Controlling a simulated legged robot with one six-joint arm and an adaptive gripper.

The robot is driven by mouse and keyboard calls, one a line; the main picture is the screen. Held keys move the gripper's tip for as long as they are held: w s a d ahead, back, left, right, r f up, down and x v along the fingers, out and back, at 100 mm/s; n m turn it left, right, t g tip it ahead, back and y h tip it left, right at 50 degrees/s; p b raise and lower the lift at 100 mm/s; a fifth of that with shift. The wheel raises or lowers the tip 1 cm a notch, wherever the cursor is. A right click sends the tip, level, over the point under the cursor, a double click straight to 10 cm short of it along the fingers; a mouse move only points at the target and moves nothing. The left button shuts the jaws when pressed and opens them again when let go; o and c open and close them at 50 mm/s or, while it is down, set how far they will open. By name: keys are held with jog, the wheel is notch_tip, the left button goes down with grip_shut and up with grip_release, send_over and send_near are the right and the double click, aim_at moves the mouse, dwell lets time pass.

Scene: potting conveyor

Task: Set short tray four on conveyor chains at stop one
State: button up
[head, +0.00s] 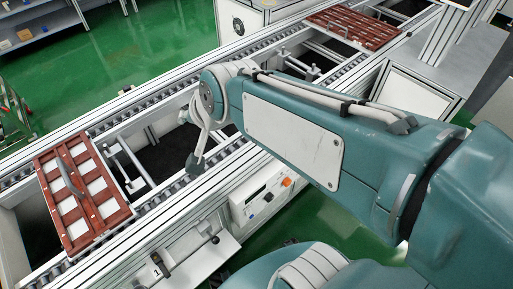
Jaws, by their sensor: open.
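A red-brown tray (127,208) with several white square cells and a grey bar across it lies across the conveyor rails at the left. A second red-brown tray (358,27) with a slatted top lies on the conveyor at the upper right. I see no number on either tray, so I cannot tell which is short tray four. The conveyor chains (110,122) run diagonally from lower left to upper right. A small "1" mark (157,273) shows on the near side at the bottom. My teal arm reaches over the middle of the conveyor. My gripper is not visible.
A control box (262,197) with an orange button stands on the near side. White machine housings (430,100) stand at the right. A grey shelf (35,30) is at the upper left. Green floor (125,55) lies open behind the conveyor.

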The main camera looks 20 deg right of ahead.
jog(key=s+d+f+n+g+h, duration=0.1)
jog(key=s+d+n+h, duration=0.1)
jog(key=s+d+n, duration=0.3)
jog(key=s+d, duration=0.3)
jog(key=s, duration=0.3)
jog(key=shift+d+f+n+g+h, duration=0.3)
jog(key=shift+d+h, duration=0.1)
